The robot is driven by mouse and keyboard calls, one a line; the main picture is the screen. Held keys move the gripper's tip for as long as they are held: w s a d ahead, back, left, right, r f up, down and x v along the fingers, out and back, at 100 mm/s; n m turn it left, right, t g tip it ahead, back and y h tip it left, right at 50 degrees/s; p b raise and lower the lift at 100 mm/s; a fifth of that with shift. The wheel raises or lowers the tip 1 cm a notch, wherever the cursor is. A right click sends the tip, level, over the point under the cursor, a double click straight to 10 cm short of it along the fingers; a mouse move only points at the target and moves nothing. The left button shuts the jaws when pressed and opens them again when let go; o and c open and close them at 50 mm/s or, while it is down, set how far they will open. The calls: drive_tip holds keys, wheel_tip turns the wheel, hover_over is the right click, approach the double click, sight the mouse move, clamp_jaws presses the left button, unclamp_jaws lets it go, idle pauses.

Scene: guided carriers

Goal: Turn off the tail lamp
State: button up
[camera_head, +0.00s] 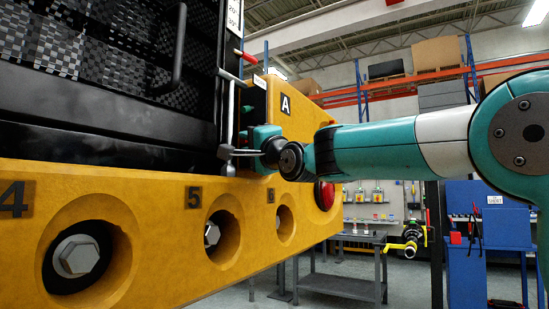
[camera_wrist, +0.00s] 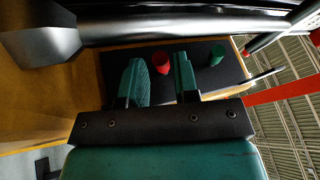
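In the wrist view, a dark panel (camera_wrist: 203,78) on a yellow surface carries a red button (camera_wrist: 161,62) and a green button (camera_wrist: 217,55). My gripper (camera_wrist: 160,68) points at this panel with its two teal fingers apart and nothing between them. The red button shows in the gap between the fingers, beyond them; I cannot tell whether they touch it. In the head view, my gripper (camera_head: 240,151) is beside the yellow body, its fingertips hard to make out. A red round lamp (camera_head: 324,195) sits on the yellow body's right end; I cannot tell whether it is lit.
The yellow carrier body (camera_head: 185,270) has numbered recesses with bolts. A black patterned cabin (camera_head: 85,60) with a handle stands above it. Thin grey rods (camera_head: 230,110) stand close to my gripper. A metal table (camera_head: 345,285) and blue cabinet (camera_head: 485,250) are in the background.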

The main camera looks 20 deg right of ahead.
drive_tip(key=b+v, duration=0.5)
drive_tip(key=v, duration=1)
drive_tip(key=shift+s+f, duration=0.15)
drive_tip(key=shift+s, duration=0.05)
drive_tip(key=shift+d, duration=0.1)
